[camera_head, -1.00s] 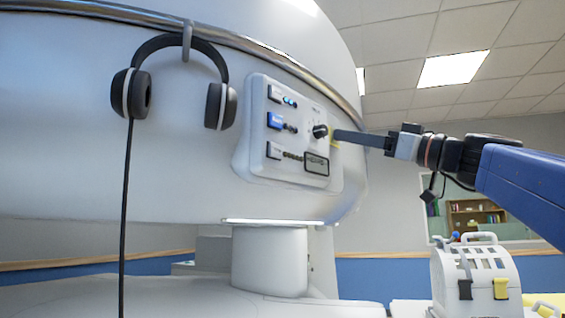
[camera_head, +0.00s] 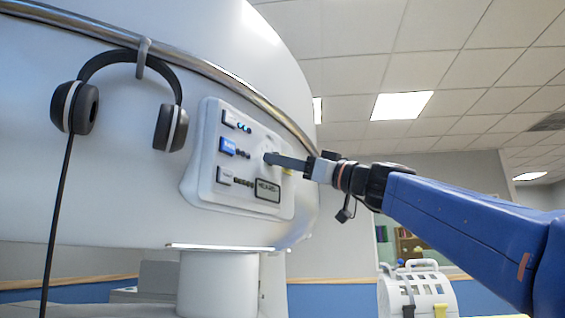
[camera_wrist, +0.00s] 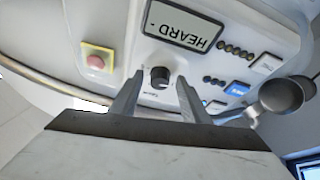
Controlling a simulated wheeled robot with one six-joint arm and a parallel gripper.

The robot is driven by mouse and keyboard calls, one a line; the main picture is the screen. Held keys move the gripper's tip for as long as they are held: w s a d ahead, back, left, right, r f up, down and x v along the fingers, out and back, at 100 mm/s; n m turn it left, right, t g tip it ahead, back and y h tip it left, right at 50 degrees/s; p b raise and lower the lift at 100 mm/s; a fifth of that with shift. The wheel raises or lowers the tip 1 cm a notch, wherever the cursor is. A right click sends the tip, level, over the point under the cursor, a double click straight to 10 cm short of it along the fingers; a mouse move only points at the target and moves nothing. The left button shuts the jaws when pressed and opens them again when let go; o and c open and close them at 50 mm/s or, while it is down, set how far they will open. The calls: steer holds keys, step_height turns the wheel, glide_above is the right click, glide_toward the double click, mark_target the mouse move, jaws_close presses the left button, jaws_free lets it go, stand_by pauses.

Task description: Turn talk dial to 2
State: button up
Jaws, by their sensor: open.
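The talk dial (camera_wrist: 160,76) is a small black knob on the white control panel (camera_head: 206,188). In the wrist view it sits upside down below the display and just beyond my fingertips. My gripper (camera_wrist: 155,84) is open, with its two grey fingers apart and the dial showing between their tips. In the head view my gripper (camera_head: 270,158) reaches the panel from the right, and its fingers hide most of the dial. The dial's markings are too small to read. The display (camera_wrist: 183,24) reads "HEARD" upside down in the wrist view.
Several buttons with small lights, one blue (camera_head: 227,146), line the panel's left side. A red button on a yellow base (camera_wrist: 96,62) is near the dial. Headphones (camera_head: 84,108) hang left of the panel. A white carrier (camera_head: 420,290) stands lower right.

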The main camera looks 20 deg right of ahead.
steer(key=shift+c, duration=0.7)
steer(key=c, duration=0.9)
steer(key=shift+m, duration=0.3)
steer(key=shift+s+a+r+m+t+h, duration=0.1)
steer(key=shift+s+a+m+t+h, duration=0.2)
steer(key=shift+m+h, duration=2.15)
steer(key=shift+w+a+r+m+t+h, duration=0.15)
steer(key=shift+m+t+h, duration=0.35)
steer(key=shift+m, duration=3.8)
steer(key=shift+s+a+r+m+t+h, duration=0.1)
steer(key=shift+s+m+t+h, duration=0.15)
steer(key=shift+m+h, duration=2.25)
steer(key=shift+m+g+y, duration=0.25)
steer(key=shift+m+y, duration=0.5)
steer(key=shift+m, duration=0.5)
